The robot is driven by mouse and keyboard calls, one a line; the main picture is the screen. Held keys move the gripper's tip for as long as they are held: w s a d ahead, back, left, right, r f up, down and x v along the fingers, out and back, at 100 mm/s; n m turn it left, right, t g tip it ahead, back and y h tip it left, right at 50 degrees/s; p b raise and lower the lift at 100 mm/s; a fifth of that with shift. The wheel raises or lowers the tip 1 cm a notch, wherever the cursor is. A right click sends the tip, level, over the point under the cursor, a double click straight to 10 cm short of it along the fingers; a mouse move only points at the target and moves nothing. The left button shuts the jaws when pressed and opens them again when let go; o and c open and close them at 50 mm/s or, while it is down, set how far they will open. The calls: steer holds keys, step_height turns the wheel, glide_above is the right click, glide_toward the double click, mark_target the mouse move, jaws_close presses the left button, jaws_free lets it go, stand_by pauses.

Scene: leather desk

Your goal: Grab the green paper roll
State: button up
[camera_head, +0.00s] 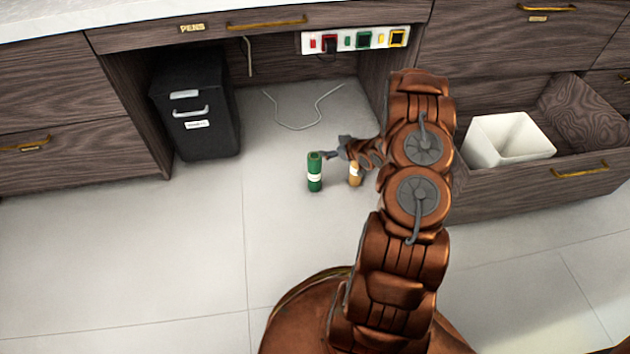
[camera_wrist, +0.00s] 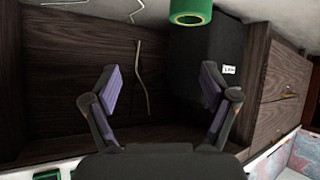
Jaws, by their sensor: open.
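The green paper roll (camera_head: 315,172), with a pale band around it, stands upright on the floor in the head view. Its round green end with a pale hollow (camera_wrist: 190,12) is cut off by the top edge of the wrist view. My gripper (camera_head: 332,154) is just right of the roll's upper end in the head view; whether it touches the roll is unclear there. In the wrist view my gripper (camera_wrist: 160,85) has its two purple-padded fingers spread with nothing between them, and the roll lies outside them, above the right finger.
An orange roll (camera_head: 354,173) stands close to the right, partly under my arm. A black bin (camera_head: 200,125) stands behind left, and a bent wire (camera_head: 300,126) lies behind. An open drawer with a white container (camera_head: 508,140) is at right. Floor at left is clear.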

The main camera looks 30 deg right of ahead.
mark_target(319, 162)
steer(key=shift+t+y, duration=0.8)
steer(key=shift+t, duration=0.1)
steer(key=f+b, duration=0.1)
steer(key=f, duration=0.1)
steer(key=s+a+f+b, duration=0.1)
steer(key=f, duration=0.2)
steer(key=a+f+b, duration=0.1)
steer(key=f, duration=0.1)
steer(key=shift+s+a+f, duration=0.1)
steer(key=shift+s+f, duration=0.1)
steer(key=shift+f, duration=0.1)
steer(key=shift+b+x, duration=0.45)
steer(key=shift+x, duration=0.9)
steer(key=b+x, duration=0.1)
steer(key=x, duration=0.1)
steer(key=b+x, duration=0.1)
steer(key=x, duration=0.1)
steer(key=shift+w+a+f+b, duration=0.1)
steer(key=shift+a+b, duration=0.25)
steer(key=shift+a, duration=0.05)
steer(key=shift+w, duration=0.3)
jaws_close()
